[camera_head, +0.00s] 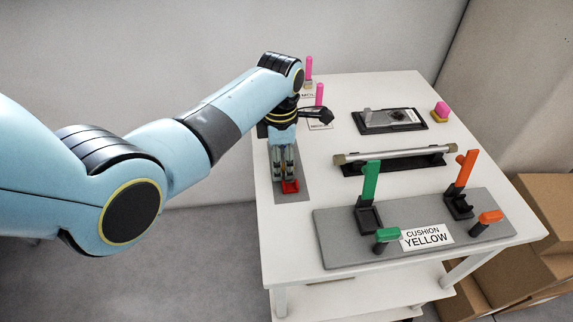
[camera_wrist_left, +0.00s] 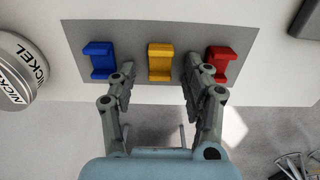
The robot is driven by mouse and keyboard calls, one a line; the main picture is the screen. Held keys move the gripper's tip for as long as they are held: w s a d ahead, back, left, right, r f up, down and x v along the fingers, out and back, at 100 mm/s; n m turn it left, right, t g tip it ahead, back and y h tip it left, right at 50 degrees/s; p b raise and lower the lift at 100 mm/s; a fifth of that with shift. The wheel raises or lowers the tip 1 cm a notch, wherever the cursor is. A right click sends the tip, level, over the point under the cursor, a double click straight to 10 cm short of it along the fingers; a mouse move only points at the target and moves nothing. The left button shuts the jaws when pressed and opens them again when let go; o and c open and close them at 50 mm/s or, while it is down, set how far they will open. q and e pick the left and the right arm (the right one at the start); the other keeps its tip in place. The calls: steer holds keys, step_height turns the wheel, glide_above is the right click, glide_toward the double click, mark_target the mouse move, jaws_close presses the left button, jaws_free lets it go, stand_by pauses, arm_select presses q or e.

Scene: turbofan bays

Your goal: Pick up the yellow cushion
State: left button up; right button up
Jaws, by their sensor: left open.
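The yellow cushion (camera_wrist_left: 160,62) is a small notched block on a grey mat, between the blue cushion (camera_wrist_left: 99,60) and the red cushion (camera_wrist_left: 219,64) in the left wrist view. My left gripper (camera_wrist_left: 160,76) is open, with one finger on each side of the yellow cushion. I cannot tell whether they touch it. In the head view my left gripper (camera_head: 285,172) points down over the grey mat (camera_head: 296,194), just behind the red cushion (camera_head: 290,186). The yellow and blue cushions are hidden there. My right gripper is not in view.
A grey board (camera_head: 335,240) with green and orange stands and a "CUSHION YELLOW" label (camera_head: 427,236) lies at the table's front. A bar (camera_head: 392,154) on a black holder lies behind it. A round NICKEL piece (camera_wrist_left: 22,72) is left of the mat.

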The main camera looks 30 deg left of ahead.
mark_target(282, 166)
arm_select(q)
steer(key=c, duration=0.9)
step_height(282, 166, up, 4)
steer(key=shift+w+r, duration=0.1)
steer(key=w+d+r+b, duration=0.1)
steer(key=w+d+r, duration=0.1)
steer(key=w, duration=0.1)
steer(key=w+d+r+b, duration=0.1)
steer(key=w+d+r, duration=0.1)
steer(key=w, duration=0.1)
steer(key=w+d+r+b, duration=0.1)
steer(key=w+d+r, duration=0.1)
steer(key=w+d, duration=0.1)
steer(key=shift+d+r, duration=0.1)
steer(key=shift+r, duration=0.3)
